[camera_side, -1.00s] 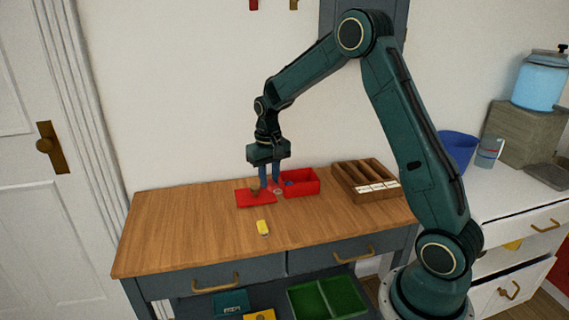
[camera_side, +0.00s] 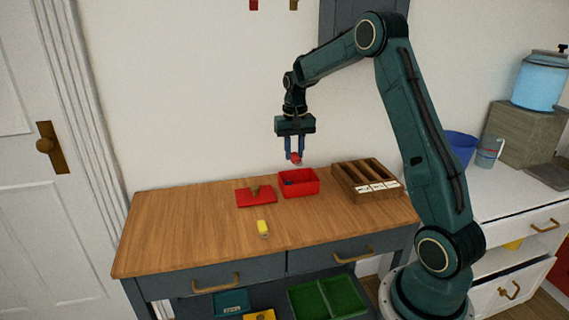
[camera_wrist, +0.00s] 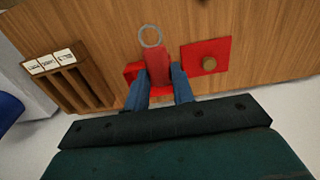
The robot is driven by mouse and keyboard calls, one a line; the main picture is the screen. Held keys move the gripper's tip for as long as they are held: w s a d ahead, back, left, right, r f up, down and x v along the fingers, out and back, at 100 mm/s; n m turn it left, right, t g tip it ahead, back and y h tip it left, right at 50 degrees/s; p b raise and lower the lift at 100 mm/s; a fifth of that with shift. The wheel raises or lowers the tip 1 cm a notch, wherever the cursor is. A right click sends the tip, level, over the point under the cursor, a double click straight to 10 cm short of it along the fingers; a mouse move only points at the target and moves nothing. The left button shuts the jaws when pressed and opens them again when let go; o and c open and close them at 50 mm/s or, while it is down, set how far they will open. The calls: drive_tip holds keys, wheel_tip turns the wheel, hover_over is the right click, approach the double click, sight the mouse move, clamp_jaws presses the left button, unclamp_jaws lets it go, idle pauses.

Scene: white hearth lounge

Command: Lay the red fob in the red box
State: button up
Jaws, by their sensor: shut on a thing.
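My gripper (camera_side: 295,156) is shut on the red fob (camera_side: 296,158) and holds it in the air above the red box. In the wrist view the red fob (camera_wrist: 157,66) sits between the blue fingers (camera_wrist: 160,88), with a metal ring at its far end. The open red box (camera_side: 300,189) stands on the wooden table and has something blue inside. In the wrist view the fob and fingers hide much of the red box (camera_wrist: 131,72). The red lid (camera_side: 256,200) with a round knob lies flat to the left of the box.
A yellow object (camera_side: 262,227) lies on the table in front of the lid. A wooden divided rack (camera_side: 366,184) with white labels stands right of the box. The left part of the tabletop (camera_side: 180,225) is clear. A wall is behind the table.

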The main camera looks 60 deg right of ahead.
hover_over(293, 209)
wheel_tip(293, 209, down, 14)
drive_tip(key=shift+d+r, duration=0.15)
drive_tip(key=shift+f, duration=2.1)
drive_tip(key=shift+f, duration=0.1)
drive_tip(key=o, duration=1)
drive_tip(key=shift+c, duration=0.2)
wheel_tip(293, 209, up, 12)
